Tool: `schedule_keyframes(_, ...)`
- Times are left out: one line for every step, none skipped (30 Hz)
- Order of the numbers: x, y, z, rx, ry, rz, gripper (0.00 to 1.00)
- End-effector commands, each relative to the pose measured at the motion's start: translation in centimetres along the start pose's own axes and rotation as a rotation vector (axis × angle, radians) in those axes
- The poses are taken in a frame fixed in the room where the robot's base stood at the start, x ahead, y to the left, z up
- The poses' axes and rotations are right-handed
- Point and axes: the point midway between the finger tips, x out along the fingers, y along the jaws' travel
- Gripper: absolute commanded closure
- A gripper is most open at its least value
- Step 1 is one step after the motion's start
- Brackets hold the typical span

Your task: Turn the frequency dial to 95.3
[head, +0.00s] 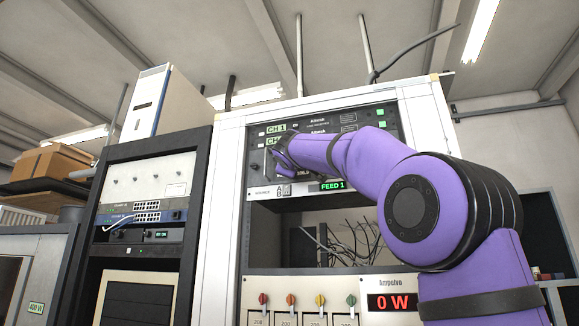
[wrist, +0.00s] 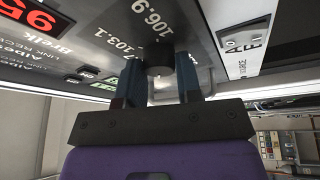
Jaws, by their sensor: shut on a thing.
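The frequency dial (wrist: 159,74) is a small dark knob on the dark radio panel, between my fingers in the wrist view. My gripper (wrist: 160,72) is shut on it, one finger on each side. In the head view my gripper (head: 282,152) is at the upper rack panel, and my purple arm hides the dial there. The panel markings 106.9 (wrist: 152,17) and 103.1 (wrist: 122,40) show beside the dial. A red lit display (wrist: 22,27) at the upper left of the wrist view is cut off; its visible part seems to read 95, with the rest out of frame.
A source switch (wrist: 243,38) sits beside the dial. Below in the rack are a green FEED 1 sign (head: 331,186), loose cables (head: 345,243), several coloured knobs (head: 291,299) and a 0 W display (head: 391,303). A darker rack (head: 205,190) stands to the left.

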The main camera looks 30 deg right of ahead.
Motion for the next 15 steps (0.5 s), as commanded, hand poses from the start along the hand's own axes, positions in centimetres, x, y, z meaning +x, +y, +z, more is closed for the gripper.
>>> schedule_keyframes(-0.05, 0.18, -0.03, -0.017, 0.003, -0.004, 0.91)
schedule_keyframes(-0.05, 0.17, -0.04, -0.027, 0.003, -0.009, 0.91)
schedule_keyframes(-0.04, 0.17, -0.04, -0.041, 0.004, -0.014, 0.91)
schedule_keyframes(-0.04, 0.16, -0.04, -0.050, 0.005, -0.017, 0.91)
schedule_keyframes(-0.04, 0.15, -0.05, -0.057, 0.005, -0.021, 0.91)
schedule_keyframes(-0.04, 0.15, -0.05, -0.068, 0.006, -0.024, 0.91)
schedule_keyframes(-0.04, 0.15, -0.05, -0.074, 0.006, -0.027, 0.91)
schedule_keyframes(-0.04, 0.15, -0.05, -0.079, 0.007, -0.029, 0.91)
schedule_keyframes(-0.03, 0.15, -0.05, -0.085, 0.007, -0.031, 0.91)
schedule_keyframes(-0.03, 0.15, -0.05, -0.090, 0.007, -0.033, 0.91)
schedule_keyframes(-0.03, 0.16, -0.05, -0.093, 0.007, -0.034, 0.91)
schedule_keyframes(-0.04, 0.16, -0.05, -0.096, 0.007, -0.035, 0.91)
schedule_keyframes(-0.04, 0.16, -0.05, -0.098, 0.007, -0.036, 0.91)
schedule_keyframes(-0.04, 0.16, -0.05, -0.099, 0.007, -0.037, 0.91)
schedule_keyframes(-0.04, 0.16, -0.05, -0.100, 0.007, -0.037, 0.91)
